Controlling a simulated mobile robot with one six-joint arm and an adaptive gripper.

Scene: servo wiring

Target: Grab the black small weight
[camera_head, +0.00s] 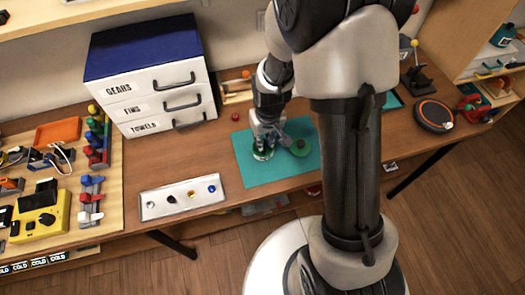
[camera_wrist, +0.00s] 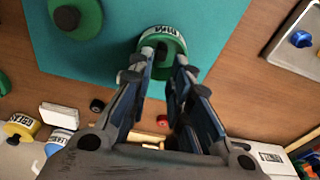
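My gripper (camera_head: 265,148) is low over the teal mat (camera_head: 252,177), pointing down. In the wrist view its two fingertips (camera_wrist: 166,58) stand apart, with a green round piece (camera_wrist: 163,33) with a white label showing at and beyond them. I cannot tell whether they touch it. A second green piece (camera_wrist: 88,12) with a black knob lies beside it on the mat. A small black round item (camera_wrist: 97,105) lies on the wood off the mat; my arm hides that spot in the head view. Another small black item (camera_head: 172,199) sits in the metal tray (camera_head: 150,211).
The tray also holds a blue item (camera_head: 211,188) and a yellowish one. A small red item (camera_head: 235,117) lies behind the mat. Labelled drawers (camera_head: 150,75) stand at back left. Yellow (camera_wrist: 20,127) and blue labelled pieces lie at the wrist view's left. Wood between tray and drawers is clear.

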